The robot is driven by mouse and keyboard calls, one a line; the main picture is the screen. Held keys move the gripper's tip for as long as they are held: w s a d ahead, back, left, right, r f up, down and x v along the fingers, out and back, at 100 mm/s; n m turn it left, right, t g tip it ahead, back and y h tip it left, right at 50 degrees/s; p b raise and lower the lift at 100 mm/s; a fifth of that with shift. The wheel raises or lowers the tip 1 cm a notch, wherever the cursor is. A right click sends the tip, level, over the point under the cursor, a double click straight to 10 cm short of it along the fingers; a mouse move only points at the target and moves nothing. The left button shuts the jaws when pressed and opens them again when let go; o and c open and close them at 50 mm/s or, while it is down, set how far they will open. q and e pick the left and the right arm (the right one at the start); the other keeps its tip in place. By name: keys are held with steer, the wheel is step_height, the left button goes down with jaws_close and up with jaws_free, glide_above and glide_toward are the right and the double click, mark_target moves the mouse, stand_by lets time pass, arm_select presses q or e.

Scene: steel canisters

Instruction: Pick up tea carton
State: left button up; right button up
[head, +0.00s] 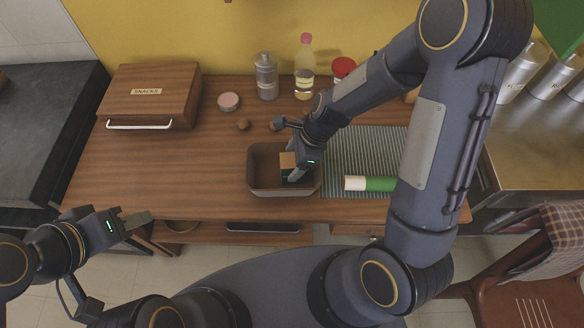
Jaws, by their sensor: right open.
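A small box with a tan top and dark green side, which looks like the tea carton (287,160), stands inside a dark brown bin (257,182) near the table's front edge. My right gripper (295,172) reaches down into the bin at the carton's right side. Its jaws are open, and the fingertips are partly hidden, so I cannot tell whether they touch the carton. My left gripper (138,221) is off the table's front left, with nothing visible in it; its finger gap is unclear.
A striped mat (345,150) right of the bin holds a green and white cylinder (368,184). The table's left front is clear.

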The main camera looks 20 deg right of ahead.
steer(key=shift+x, duration=1.55)
steer(key=c, duration=1.1)
steer(key=shift+r, duration=0.1)
